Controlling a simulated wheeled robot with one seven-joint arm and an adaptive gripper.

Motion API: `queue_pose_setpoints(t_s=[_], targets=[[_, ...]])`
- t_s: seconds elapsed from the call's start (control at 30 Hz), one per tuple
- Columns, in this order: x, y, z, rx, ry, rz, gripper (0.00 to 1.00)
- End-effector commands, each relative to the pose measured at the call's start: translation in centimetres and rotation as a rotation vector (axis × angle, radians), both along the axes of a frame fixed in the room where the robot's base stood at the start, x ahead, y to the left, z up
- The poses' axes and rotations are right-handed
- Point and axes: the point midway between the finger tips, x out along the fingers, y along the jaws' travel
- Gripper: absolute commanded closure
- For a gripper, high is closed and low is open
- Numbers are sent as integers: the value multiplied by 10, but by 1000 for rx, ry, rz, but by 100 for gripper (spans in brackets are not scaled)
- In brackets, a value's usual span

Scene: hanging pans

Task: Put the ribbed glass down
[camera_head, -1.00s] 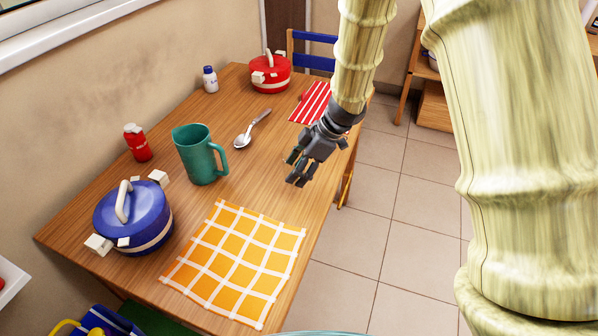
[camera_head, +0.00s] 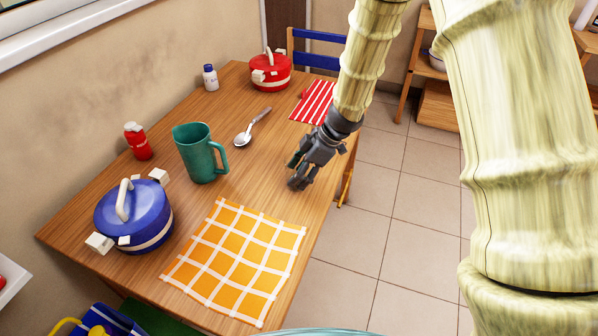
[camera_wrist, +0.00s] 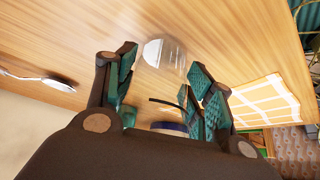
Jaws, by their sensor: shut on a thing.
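The ribbed glass (camera_wrist: 165,60) is clear and see-through in the wrist view, between the teal-padded fingers of my gripper (camera_wrist: 163,90). My gripper is shut on it. In the head view my gripper (camera_head: 299,174) is at the right edge of the wooden table (camera_head: 262,180), fingers pointing down and left. The glass cannot be made out there. I cannot tell whether its base touches the table.
A teal pitcher (camera_head: 200,158), a spoon (camera_head: 250,130) and a blue pot (camera_head: 140,215) stand or lie to the left. An orange checked cloth (camera_head: 237,262) lies in front. A red pot (camera_head: 271,75) and striped cloth (camera_head: 314,103) are behind. Bare wood lies left of my gripper.

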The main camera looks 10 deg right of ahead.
Motion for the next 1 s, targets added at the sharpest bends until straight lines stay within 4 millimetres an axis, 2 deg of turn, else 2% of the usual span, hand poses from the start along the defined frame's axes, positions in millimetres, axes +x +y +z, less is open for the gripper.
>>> queue_pose_setpoints(t_s=[0.03,0.17,0.57,0.77,1.0], targets=[[0,0,-1,-1,1,0,45],[0,0,-1,0,0,0,23],[0,0,1,1,-1,-1,23],[-1,-11,22,-3,-3,-1,23],[-6,-33,60,-2,-2,0,23]])
